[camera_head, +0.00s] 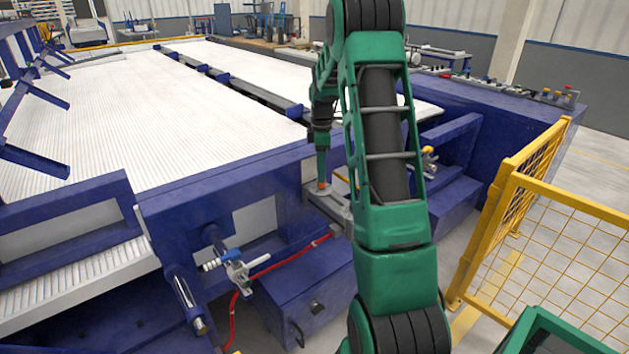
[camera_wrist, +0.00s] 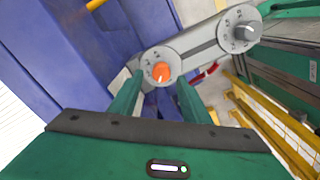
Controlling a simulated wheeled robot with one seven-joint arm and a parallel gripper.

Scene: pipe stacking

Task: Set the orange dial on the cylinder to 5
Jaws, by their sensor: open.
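The orange dial (camera_wrist: 161,72) sits on a round grey face with small dark marks, at one end of a grey bar-shaped cylinder (camera_wrist: 203,45). The marks are too small to read, so I cannot tell its setting. My gripper (camera_wrist: 160,82) is open, with one green finger on each side of the dial in the wrist view. I cannot tell whether either finger touches it. In the head view the orange dial (camera_head: 322,185) shows just below my gripper (camera_head: 322,168), and my arm hides part of the cylinder.
A blue machine frame (camera_head: 240,185) surrounds the area. A red hose (camera_head: 285,262) runs below. A yellow mesh fence (camera_head: 545,215) stands at right, with open floor beyond.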

